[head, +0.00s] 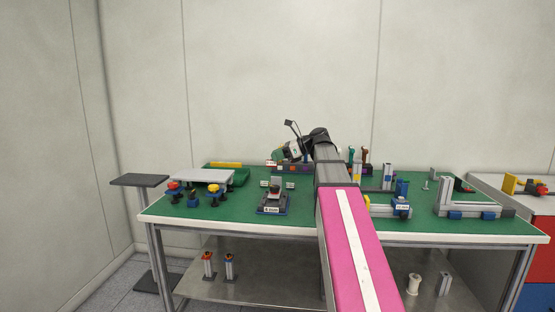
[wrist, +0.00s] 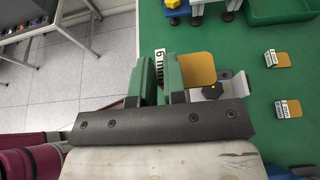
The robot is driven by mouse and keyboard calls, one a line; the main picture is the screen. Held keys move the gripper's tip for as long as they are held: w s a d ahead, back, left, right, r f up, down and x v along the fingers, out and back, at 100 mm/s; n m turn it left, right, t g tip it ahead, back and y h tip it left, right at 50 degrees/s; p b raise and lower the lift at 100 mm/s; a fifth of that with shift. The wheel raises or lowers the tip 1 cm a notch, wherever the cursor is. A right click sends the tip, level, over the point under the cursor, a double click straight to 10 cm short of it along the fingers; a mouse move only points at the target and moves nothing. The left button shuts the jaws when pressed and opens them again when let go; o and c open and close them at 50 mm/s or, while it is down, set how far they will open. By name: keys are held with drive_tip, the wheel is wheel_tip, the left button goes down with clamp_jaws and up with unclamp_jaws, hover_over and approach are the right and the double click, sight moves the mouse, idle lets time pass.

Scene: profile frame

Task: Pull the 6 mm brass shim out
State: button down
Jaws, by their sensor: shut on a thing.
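The 6 mm brass shim is a brass-coloured plate (wrist: 197,70) with a white "6 mm" label (wrist: 159,67) at its left end. My gripper (wrist: 156,82) has green-faced fingers, shut on the shim at the label end. In the head view my gripper (head: 285,152) shows above the table, and the shim cannot be made out there. A grey bracket with a black knob (wrist: 212,91) shows just below the plate in the wrist view. The grey-and-black fixture (head: 272,198) on a blue base stands on the bench, apart from my gripper. The shim looks raised above it.
Two smaller labelled brass shims (wrist: 285,59) (wrist: 289,107) lie on the green bench top (head: 235,208). Blocks and brackets (head: 400,205) stand at right.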

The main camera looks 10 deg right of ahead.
drive_tip(key=s+a, duration=0.2)
drive_tip(key=s, duration=0.5)
drive_tip(key=shift+a, duration=0.2)
idle(0.6)
